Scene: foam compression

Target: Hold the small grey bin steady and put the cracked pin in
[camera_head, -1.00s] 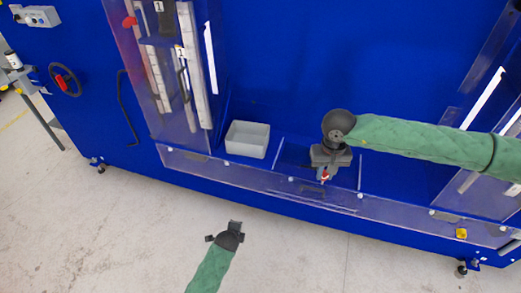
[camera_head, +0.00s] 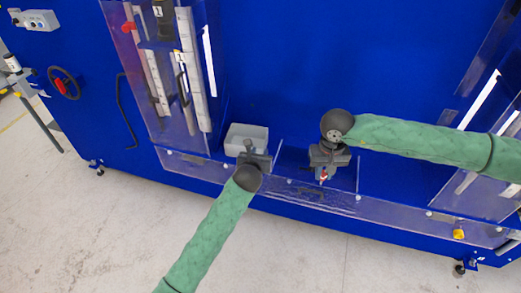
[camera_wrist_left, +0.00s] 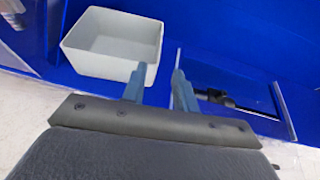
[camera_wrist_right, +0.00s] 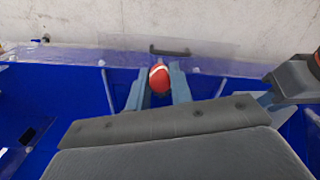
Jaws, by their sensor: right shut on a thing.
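The small grey bin (camera_head: 247,131) stands on the blue ledge, left of centre. In the left wrist view the bin (camera_wrist_left: 85,62) is upright and looks empty. My left gripper (camera_head: 247,148) is at its front right corner. Its two fingers (camera_wrist_left: 160,75) are apart with nothing seen gripped between them; whether one touches the bin I cannot tell. My right gripper (camera_head: 324,170) is to the right of the bin, shut on a red pin with a white band (camera_wrist_right: 159,78). The pin's red end also shows in the head view (camera_head: 323,175). Any crack is too small to see.
A low clear guard (camera_head: 300,193) runs along the ledge's front edge. A clear upright panel (camera_head: 170,90) stands left of the bin. A small dark object (camera_wrist_left: 214,97) lies right of my left fingers. The floor in front is clear.

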